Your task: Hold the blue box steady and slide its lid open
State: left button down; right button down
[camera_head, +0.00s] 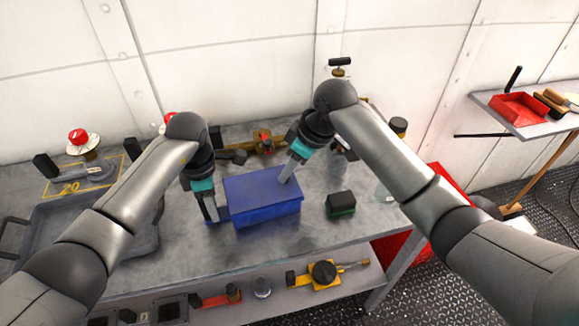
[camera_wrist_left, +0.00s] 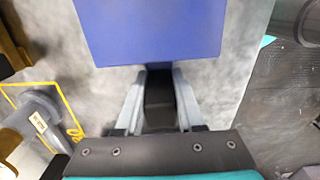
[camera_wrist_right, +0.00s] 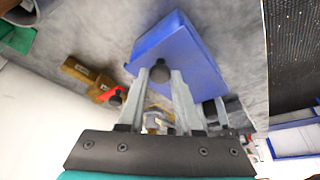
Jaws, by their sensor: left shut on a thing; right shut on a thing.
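The blue box (camera_head: 267,215) stands on the grey workbench, its flat blue lid (camera_head: 255,186) covering the top. My left gripper (camera_head: 213,218) is at the box's left side, shut on a dark handle (camera_wrist_left: 160,100) that sticks out from it. My right gripper (camera_head: 285,178) reaches down to the right part of the lid. It is shut on a dark round knob (camera_wrist_right: 160,72), seen between its fingers in the right wrist view. The fingers hide most of the knob in the head view. I see no clear gap between lid and box.
A dark green-black block (camera_head: 341,204) lies right of the box. A grey tray (camera_head: 75,235) is at the left. Brass fittings (camera_head: 263,143) lie behind the box, and red-topped buttons (camera_head: 78,137) stand at the back left. The bench in front of the box is clear.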

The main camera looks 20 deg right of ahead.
jog(key=d, duration=0.9)
jog(key=shift+w, duration=0.3)
jog(key=c, duration=0.6)
grip_release()
jog(key=shift+a, duration=0.1)
jog(key=v, duration=1.2)
